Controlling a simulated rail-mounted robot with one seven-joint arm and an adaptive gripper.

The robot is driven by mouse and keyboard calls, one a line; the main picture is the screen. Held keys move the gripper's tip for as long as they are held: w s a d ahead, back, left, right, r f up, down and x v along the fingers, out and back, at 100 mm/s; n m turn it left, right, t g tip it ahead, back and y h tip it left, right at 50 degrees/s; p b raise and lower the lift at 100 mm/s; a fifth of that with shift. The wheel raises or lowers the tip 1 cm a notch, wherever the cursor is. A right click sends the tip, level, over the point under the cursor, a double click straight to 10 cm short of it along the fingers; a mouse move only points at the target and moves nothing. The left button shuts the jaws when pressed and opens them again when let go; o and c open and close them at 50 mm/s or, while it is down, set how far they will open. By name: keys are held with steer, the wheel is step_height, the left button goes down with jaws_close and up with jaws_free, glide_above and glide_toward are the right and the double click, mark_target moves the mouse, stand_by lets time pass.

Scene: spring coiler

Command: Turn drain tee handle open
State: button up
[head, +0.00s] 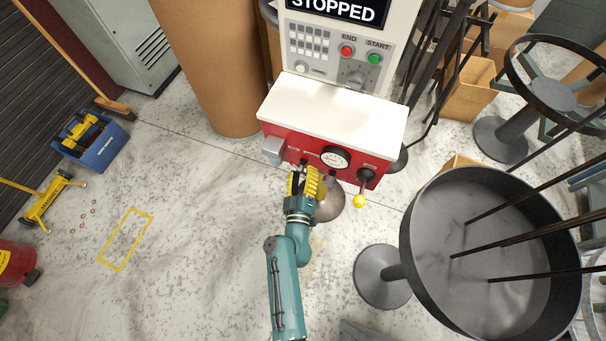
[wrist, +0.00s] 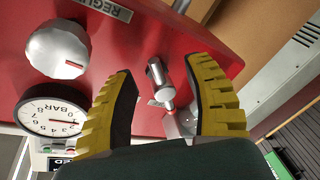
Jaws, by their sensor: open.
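The red panel (head: 325,158) under the white-topped housing carries a gauge and fittings. In the wrist view a small metal fitting with a short crossbar, seemingly the drain tee handle (wrist: 161,88), sticks out of the red face. My gripper (head: 305,172) is at the panel's lower left part, with its yellow ridged fingers open. In the wrist view the fingers stand on either side of the tee, with visible gaps. I cannot tell how deep the tee sits between them. In the head view my gripper hides the tee.
A regulator knob (wrist: 57,48) and a bar gauge (wrist: 52,112) lie left of the tee in the wrist view. A yellow-knobbed lever (head: 359,200) hangs at the panel's right. A large round pan (head: 490,250) stands right.

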steer(key=shift+w, duration=0.25)
jaws_close()
